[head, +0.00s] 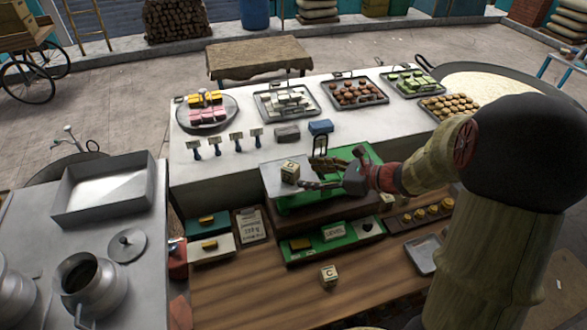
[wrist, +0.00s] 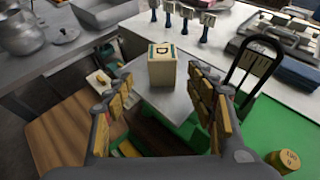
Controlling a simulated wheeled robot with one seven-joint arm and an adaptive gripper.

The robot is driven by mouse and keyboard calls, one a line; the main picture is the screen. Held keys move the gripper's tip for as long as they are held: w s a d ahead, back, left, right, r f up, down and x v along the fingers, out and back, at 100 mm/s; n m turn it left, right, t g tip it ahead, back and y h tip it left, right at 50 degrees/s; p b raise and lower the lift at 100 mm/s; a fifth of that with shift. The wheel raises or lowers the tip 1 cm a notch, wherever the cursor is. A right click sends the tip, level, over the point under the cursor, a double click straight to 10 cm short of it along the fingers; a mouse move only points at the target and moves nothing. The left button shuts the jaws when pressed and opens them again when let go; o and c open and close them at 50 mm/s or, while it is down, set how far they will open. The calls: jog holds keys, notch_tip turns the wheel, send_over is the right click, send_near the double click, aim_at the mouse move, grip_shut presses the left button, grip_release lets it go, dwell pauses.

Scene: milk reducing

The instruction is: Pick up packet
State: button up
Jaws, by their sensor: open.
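A small cream packet marked D (head: 290,172) stands upright on a grey metal plate (head: 268,184) over a green stand. In the wrist view the packet (wrist: 162,66) is straight ahead, just beyond and between my fingertips. My gripper (head: 318,185) reaches in from the right at about plate height, its fingers spread and empty. In the wrist view my gripper (wrist: 160,85) shows both padded fingers apart, one on each side of the packet, with no clear contact. A second packet marked C (head: 329,276) sits on the wooden counter in front.
A black upright handle frame (wrist: 253,70) stands right of the plate. A green tray with a LEVEL block (head: 334,232) lies below. The wooden counter (head: 235,290) is mostly clear at front left.

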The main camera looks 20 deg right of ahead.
aim_at(297, 171)
jog(key=x, duration=0.7)
jog(key=shift+w+a, duration=0.2)
jog(key=shift+w, duration=0.25)
jog(key=c, duration=0.3)
jog(key=c, duration=1.1)
